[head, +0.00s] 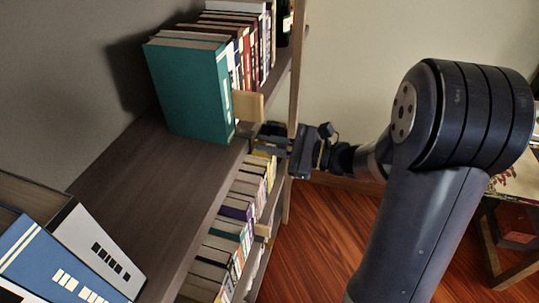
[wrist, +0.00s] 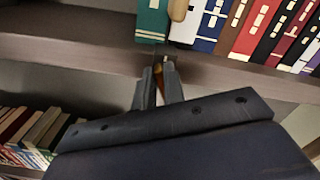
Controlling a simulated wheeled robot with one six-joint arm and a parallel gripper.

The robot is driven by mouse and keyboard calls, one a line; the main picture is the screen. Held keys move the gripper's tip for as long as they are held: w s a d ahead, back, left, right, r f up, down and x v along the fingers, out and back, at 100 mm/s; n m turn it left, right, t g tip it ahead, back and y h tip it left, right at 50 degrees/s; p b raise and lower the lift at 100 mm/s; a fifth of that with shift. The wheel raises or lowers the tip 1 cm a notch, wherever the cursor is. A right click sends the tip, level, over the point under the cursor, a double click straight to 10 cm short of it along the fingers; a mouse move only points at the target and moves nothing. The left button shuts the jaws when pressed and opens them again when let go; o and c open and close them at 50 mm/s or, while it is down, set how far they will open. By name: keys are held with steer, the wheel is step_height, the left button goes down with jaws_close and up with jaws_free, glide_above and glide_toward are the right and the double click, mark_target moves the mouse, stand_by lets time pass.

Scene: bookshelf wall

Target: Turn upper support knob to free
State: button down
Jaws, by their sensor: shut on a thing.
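The upper shelf board (head: 130,185) runs along the left in the head view; its front edge (wrist: 80,48) crosses the wrist view. My gripper (head: 262,134) is at that edge, just below the teal book and the wooden bookend. In the wrist view my gripper (wrist: 160,82) points up at the edge, its two fingers close together. It is shut on a small brown-orange piece, which looks like the upper support knob (wrist: 159,80). Most of the knob is hidden by the fingers, so its turn angle cannot be told.
A teal book (head: 190,95) and a wooden block (head: 247,105) stand above my gripper, with a row of books behind. The lower shelf holds several books (head: 232,215). Wooden floor (head: 325,230) is open to the right.

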steer(key=n+b, duration=0.2)
steer(key=f+n+b, duration=0.1)
steer(key=b, duration=0.2)
steer(key=shift+s+n, duration=0.15)
steer(key=shift+n, duration=0.25)
steer(key=n+b, duration=0.1)
steer(key=b, duration=0.2)
steer(key=n+b, duration=0.2)
steer(key=b, duration=0.1)
steer(key=shift+s+a+f+n, duration=0.1)
steer(key=shift+f+n, duration=0.1)
steer(key=shift+n, duration=0.1)
steer(key=n+b, duration=0.3)
steer(key=b, duration=0.2)
steer(key=shift+n+b, duration=1.1)
steer(key=shift+b, duration=0.2)
steer(key=shift+r, duration=0.15)
steer(key=c, duration=1.5)
jaws_free()
steer(key=v, duration=1.1)
